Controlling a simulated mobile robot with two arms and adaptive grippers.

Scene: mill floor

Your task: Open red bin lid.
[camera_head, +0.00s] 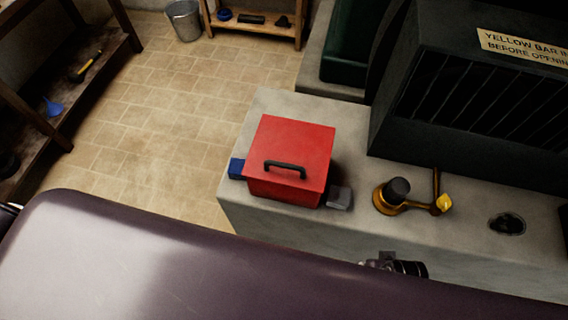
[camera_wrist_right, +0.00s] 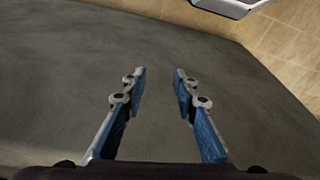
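The red bin (camera_head: 285,190) stands upright on a grey stone block (camera_head: 245,205). Its flat red lid (camera_head: 297,140) looks shut on top. A black bar handle (camera_head: 285,165) sits along the near edge of the lid. My right gripper (camera_wrist_right: 160,72) shows in the right wrist view with its two blue-padded fingers apart and nothing between them. It faces a plain grey surface (camera_wrist_right: 70,60); the bin is not in that view. A small dark piece at the block's near edge in the head view may be part of my arm. My left gripper is not in view.
A blue piece (camera_head: 237,168) and a grey piece (camera_head: 340,198) stick out at the bin's sides. Right of it are a brass fitting with a black knob (camera_head: 397,190) and a dark barred machine (camera_head: 470,100). Shelves (camera_head: 70,80) and a bucket (camera_head: 184,20) border open tiled floor.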

